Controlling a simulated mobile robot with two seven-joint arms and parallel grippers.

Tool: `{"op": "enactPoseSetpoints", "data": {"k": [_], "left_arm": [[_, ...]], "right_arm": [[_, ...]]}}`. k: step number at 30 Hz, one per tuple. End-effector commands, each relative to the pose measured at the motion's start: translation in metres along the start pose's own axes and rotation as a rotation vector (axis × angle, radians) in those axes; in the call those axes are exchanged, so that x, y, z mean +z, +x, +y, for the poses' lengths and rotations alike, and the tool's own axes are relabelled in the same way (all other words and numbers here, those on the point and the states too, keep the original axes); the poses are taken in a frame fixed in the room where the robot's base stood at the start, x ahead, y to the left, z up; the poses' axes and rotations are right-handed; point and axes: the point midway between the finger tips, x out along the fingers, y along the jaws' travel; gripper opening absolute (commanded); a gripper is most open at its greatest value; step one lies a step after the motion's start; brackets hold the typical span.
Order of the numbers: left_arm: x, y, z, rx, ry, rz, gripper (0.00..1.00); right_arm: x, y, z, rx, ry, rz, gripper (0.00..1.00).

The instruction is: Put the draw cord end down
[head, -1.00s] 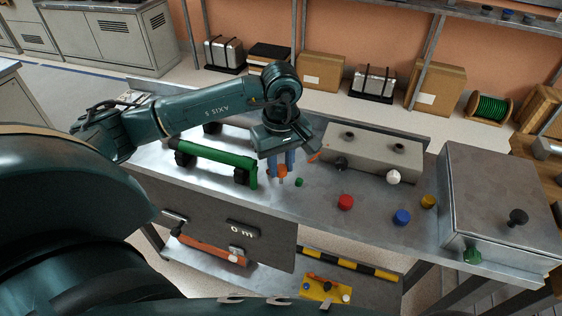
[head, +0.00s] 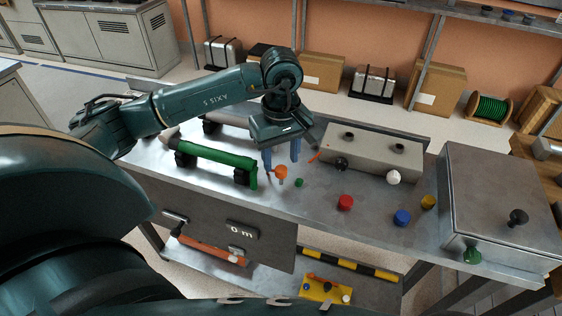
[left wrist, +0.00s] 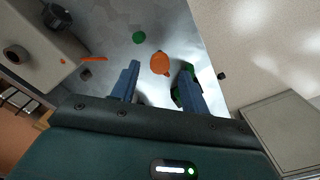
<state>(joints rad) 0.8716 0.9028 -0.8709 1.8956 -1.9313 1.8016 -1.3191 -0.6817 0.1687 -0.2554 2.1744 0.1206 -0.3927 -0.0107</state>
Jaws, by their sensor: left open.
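The draw cord end looks to be the small orange piece (head: 281,172) on the grey bench top, beside the green tube. It also shows in the left wrist view (left wrist: 160,64), beyond and between the fingertips. My left gripper (head: 281,158) is above it with its blue fingers apart and nothing held. In the left wrist view the open fingers (left wrist: 158,76) point down toward the bench, with the orange piece clear of both. I cannot make out any cord attached to it. My right gripper is not in view.
A green tube (head: 216,157) in black supports lies left of the gripper. A small green knob (head: 299,182), red knob (head: 345,202) and blue knob (head: 402,217) stand to the right. A grey block (head: 372,158) stands behind, and a grey metal box (head: 500,195) at far right.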

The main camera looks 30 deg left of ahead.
Motion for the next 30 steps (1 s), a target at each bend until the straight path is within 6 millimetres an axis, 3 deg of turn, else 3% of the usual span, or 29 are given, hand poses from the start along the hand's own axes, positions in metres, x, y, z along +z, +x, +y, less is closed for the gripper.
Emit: {"op": "enactPoseSetpoints", "data": {"k": [6, 12, 18, 30], "left_arm": [[-0.001, -0.051, 0.001, 0.006, 0.000, 0.004, 0.45], [0.000, -0.083, 0.001, 0.003, 0.001, 0.001, 0.45], [0.000, -0.095, 0.000, 0.000, 0.000, 0.001, 0.45], [0.000, -0.096, 0.000, 0.000, 0.000, 0.000, 0.45]], "right_arm": [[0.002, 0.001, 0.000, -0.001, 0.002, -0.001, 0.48], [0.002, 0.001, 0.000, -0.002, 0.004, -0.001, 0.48], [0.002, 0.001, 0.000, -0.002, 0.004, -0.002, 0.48], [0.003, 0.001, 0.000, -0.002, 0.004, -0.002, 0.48]]}}
